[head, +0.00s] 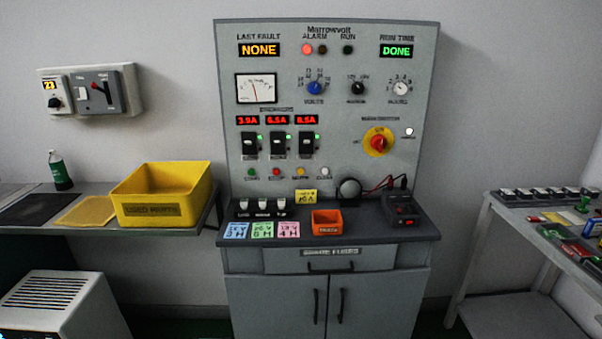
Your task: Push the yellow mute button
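A row of small round buttons sits low on the grey panel, above the console's shelf. The yellow button (300,172) is third from the left, between a red button (276,172) and a white button (325,172). A green button (251,172) is at the left end of the row. The labels below them are too small to read surely. The red alarm lamp (308,49) at the panel's top is lit. Neither of my grippers is in view, and nothing covers the yellow button.
On the console's shelf (370,225) below are a yellow note (306,197), an orange bin (327,222), a dark round knob (349,190) and a dark device (402,210) with leads. A yellow crate (163,213) stands on the left bench. The right table (489,210) holds several small parts.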

